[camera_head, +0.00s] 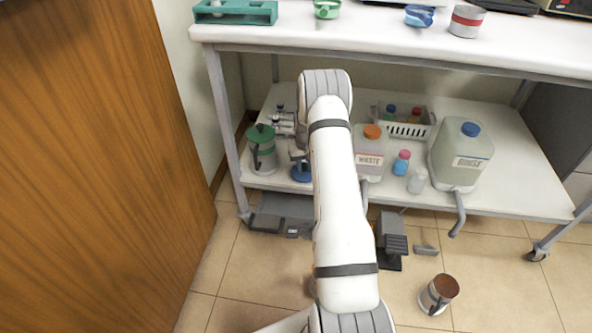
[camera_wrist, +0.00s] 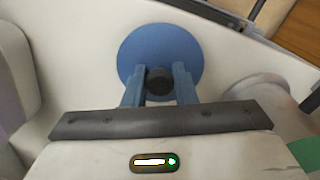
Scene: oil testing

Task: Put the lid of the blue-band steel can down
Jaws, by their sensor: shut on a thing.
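The lid (camera_wrist: 155,46) is a round blue disc with a dark knob, seen in the wrist view over the white lower shelf. My gripper (camera_wrist: 158,76) is shut on this knob, one blue finger on each side. In the head view the blue lid (camera_head: 302,174) shows low over the left part of the lower shelf, just left of my arm. I cannot tell whether it touches the shelf. I cannot make out the blue-band steel can itself.
A green-lidded can (camera_head: 262,150) stands left of the lid. The waste jug (camera_head: 369,158), small bottles, a white basket (camera_head: 404,130) and the rinse jug (camera_head: 462,155) stand to the right. The worktop (camera_head: 330,35) is above. A brown-topped can (camera_head: 438,294) is on the floor.

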